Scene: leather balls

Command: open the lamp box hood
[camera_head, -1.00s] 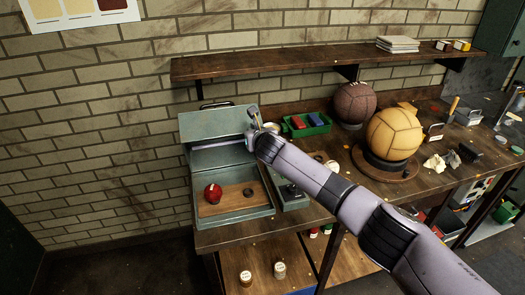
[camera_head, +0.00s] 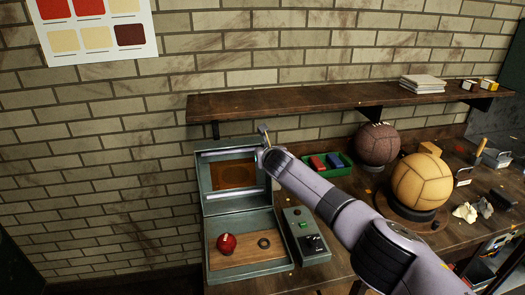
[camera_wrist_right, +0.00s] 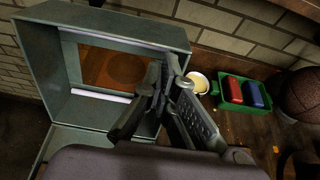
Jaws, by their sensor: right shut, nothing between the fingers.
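The lamp box (camera_head: 205,262) is a grey-green metal case on the left end of the workbench. Its hood (camera_head: 203,188) stands raised at the back, its inside facing me, with a brown window and a white tube along its top. The hood also shows in the right wrist view (camera_wrist_right: 45,60). A red round object (camera_head: 226,243) and a small dark ring (camera_head: 264,243) lie on the wooden floor of the box. My right gripper (camera_head: 264,138) is shut and empty at the hood's upper right corner; whether it touches is unclear. My left gripper is not in view.
A control panel (camera_head: 305,236) with a green button sits right of the box. A green tray (camera_head: 327,165) with red and blue blocks, a dark ball (camera_head: 376,144) and a tan ball (camera_head: 421,181) stand further right. A wooden shelf (camera_head: 300,102) runs above.

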